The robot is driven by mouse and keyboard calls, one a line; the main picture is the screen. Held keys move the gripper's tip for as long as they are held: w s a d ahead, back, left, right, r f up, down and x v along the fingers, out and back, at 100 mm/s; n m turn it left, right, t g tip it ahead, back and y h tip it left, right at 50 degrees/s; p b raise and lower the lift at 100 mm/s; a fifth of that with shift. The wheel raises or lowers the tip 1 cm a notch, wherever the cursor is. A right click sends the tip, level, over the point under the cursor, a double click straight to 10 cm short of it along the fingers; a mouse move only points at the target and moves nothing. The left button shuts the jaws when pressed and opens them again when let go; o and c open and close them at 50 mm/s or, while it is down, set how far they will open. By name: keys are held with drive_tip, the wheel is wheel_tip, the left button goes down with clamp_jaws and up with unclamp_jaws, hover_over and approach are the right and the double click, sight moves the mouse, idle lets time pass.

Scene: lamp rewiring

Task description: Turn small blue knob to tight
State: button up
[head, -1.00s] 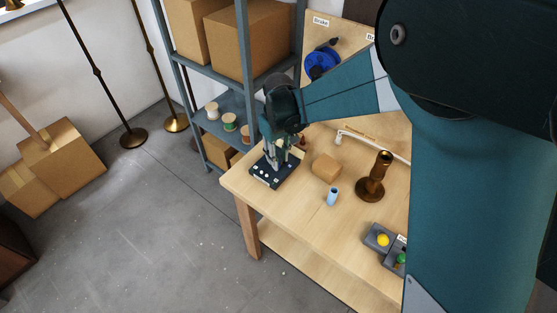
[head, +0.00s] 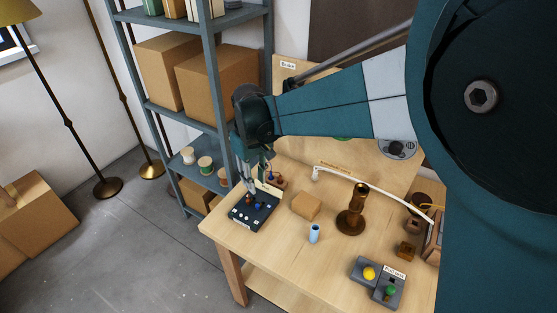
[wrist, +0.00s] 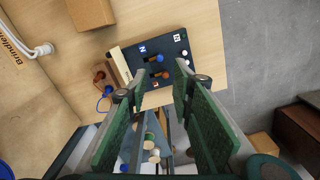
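A dark blue control panel (head: 240,218) lies at the left end of the workbench, and it fills the upper middle of the wrist view (wrist: 176,50). On it in the wrist view is a small blue knob (wrist: 160,58) with a brown part beside it. A second blue and brown piece (wrist: 165,75) sits closer to my fingers. Which setting the knob points to is too small to tell. My gripper (wrist: 160,70) is open and empty, its fingertips either side of the panel's near part. In the head view my gripper (head: 247,182) is above the panel's back edge.
A cardboard block (head: 307,206), a light blue cylinder (head: 314,233) and a brass lamp stem (head: 351,218) stand to the right of the panel. A small brown-knobbed piece (wrist: 98,77) with blue wire is beside the panel. A shelf (head: 203,110) rises behind.

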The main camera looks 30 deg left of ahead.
idle(0.3)
drive_tip(key=m+p, duration=0.5)
drive_tip(key=m, duration=0.7)
hover_over(257, 205)
wheel_tip(257, 205, down, 4)
drive_tip(key=shift+w+f, duration=0.1)
drive_tip(key=shift+f, duration=0.1)
drive_tip(key=shift+f, duration=3.85)
clamp_jaws()
